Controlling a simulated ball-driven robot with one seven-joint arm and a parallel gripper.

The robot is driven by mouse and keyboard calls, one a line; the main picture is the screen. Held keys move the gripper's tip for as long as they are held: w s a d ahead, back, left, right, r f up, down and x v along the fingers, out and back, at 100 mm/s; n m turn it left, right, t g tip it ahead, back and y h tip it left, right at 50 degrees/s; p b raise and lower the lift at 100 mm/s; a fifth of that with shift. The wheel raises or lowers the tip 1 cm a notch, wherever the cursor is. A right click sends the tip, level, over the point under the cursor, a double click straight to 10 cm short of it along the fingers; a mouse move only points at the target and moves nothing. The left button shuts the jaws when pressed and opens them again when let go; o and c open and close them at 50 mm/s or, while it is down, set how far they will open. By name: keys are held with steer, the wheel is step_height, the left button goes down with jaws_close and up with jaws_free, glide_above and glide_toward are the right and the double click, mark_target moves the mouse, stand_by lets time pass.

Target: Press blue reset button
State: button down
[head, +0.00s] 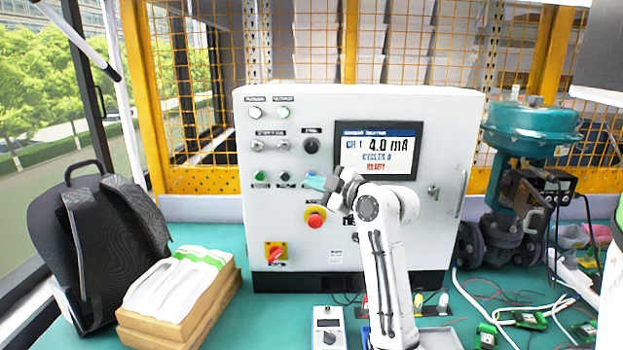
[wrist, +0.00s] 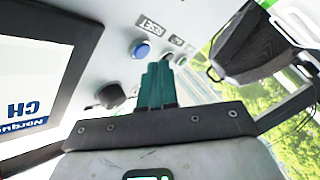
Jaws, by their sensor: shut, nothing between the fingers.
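The blue reset button (wrist: 140,49) is a round cap on the pale cabinet face, beside a RESET label (wrist: 151,26) in the wrist view. In the head view it shows only as a small bit of blue (head: 311,174) just above my fingertips. My gripper (head: 308,183) has teal fingers and is shut and empty, close to the panel. In the wrist view my gripper (wrist: 159,64) points at the panel, with its tips just below and right of the blue button. Whether they touch the panel is unclear.
A red emergency button (head: 315,218) sits just below my fingertips. Green (head: 259,175) and black (head: 285,177) buttons are to the left.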

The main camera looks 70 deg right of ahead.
steer(key=a, duration=0.1)
steer(key=s+a, duration=0.1)
steer(key=a, duration=0.1)
steer(key=s+a, duration=0.1)
steer(key=shift+a, duration=0.3)
stand_by(0.4)
stand_by(0.6)
steer(key=w+a+f+m+g+y, duration=0.25)
steer(key=a+f+g+y, duration=0.4)
steer(key=a+f, duration=1.75)
steer(key=s+a+f+m+g, duration=0.1)
steer(key=s+a+f+g, duration=0.3)
steer(key=s+f, duration=0.3)
steer(key=s+a+f+m+g, duration=0.2)
steer(key=s+a+f+g, duration=0.2)
steer(key=s+f, duration=0.3)
steer(key=s+a, duration=0.1)
steer(key=s, duration=0.3)
steer(key=shift+a+f, duration=0.2)
steer(key=shift+a, duration=0.2)
